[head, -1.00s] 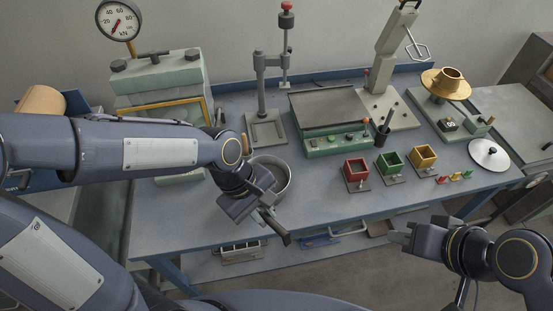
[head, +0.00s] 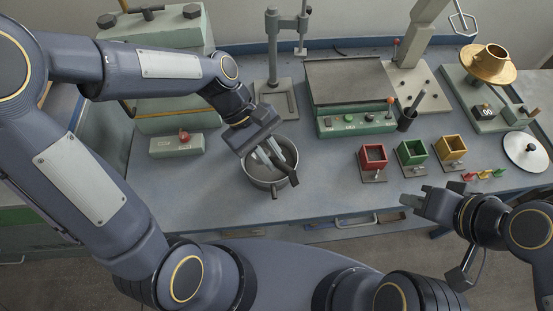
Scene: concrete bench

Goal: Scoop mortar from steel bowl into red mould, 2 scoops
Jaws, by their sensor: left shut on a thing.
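The steel bowl (head: 248,180) stands on the bench left of centre, partly hidden by my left gripper. My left gripper (head: 272,158) is over the bowl and shut on a tool, seemingly the scoop (head: 289,174), with a dark bar showing across the bowl's right side. Its working end is hidden, and so is most of the mortar. The red mould (head: 373,157) stands upright to the right of the bowl, on a small base plate. My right gripper (head: 420,198) is open and empty in front of the bench edge, below the moulds.
A green mould (head: 412,153) and a yellow mould (head: 451,148) stand right of the red one. Behind are a green control box (head: 357,122), a dark cup (head: 406,121) and a stand (head: 272,95). The bench between bowl and red mould is clear.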

